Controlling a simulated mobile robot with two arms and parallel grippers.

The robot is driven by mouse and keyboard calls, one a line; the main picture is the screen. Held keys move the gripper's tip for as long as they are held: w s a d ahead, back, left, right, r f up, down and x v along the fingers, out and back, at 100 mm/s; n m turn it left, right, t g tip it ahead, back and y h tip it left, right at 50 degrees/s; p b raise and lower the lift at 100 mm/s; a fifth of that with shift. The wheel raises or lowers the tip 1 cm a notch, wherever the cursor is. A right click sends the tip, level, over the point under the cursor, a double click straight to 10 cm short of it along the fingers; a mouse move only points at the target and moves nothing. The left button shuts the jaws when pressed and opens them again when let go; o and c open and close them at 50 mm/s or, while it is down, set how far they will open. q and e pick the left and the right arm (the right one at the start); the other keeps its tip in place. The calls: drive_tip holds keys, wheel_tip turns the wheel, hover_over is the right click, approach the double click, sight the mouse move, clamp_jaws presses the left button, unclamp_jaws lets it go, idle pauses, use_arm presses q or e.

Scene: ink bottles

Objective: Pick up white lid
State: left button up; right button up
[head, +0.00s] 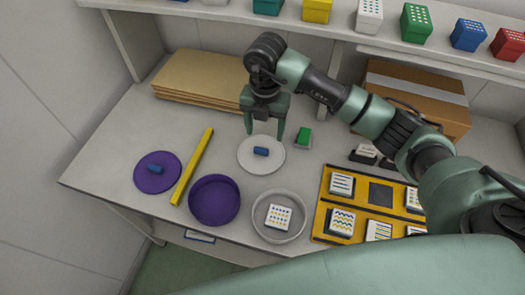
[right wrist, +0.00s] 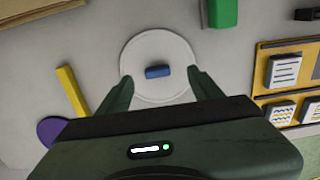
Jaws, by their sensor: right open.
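The white lid (head: 262,165) is a flat round disc lying on the table, with a blue handle (head: 261,151) at its middle. It also shows in the right wrist view (right wrist: 140,88), where its blue handle (right wrist: 158,71) lies between the fingers. My right gripper (head: 264,130) is open and empty, pointing down above the far part of the lid. In the right wrist view its two fingers (right wrist: 160,82) stand wide apart, one on each side of the handle. I see no contact with the lid. My left gripper is not in view.
A purple lid (head: 145,181), yellow bar (head: 192,168) and purple bowl (head: 213,201) lie to the left and front. A pale round dish (head: 298,232) holds a patterned block. A green block (head: 303,138) stands right of the lid. A yellow tray (head: 322,211) with several blocks is at right.

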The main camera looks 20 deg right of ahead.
sight(262, 148)
drive_tip(key=shift+s+f, duration=0.1)
drive_tip(key=shift+f, duration=0.4)
drive_tip(key=shift+s+a+f+p, duration=0.15)
drive_tip(key=shift+a+f+p, duration=0.05)
drive_tip(key=shift+f+p, duration=0.15)
drive_tip(key=f, duration=0.1)
drive_tip(key=f+p, duration=0.1)
drive_tip(key=f, duration=0.1)
drive_tip(key=f+p, duration=0.1)
drive_tip(key=shift+a+f, duration=0.25)
drive_tip(key=shift+a, duration=0.1)
drive_tip(key=shift+f, duration=0.25)
drive_tip(key=c, duration=1.4)
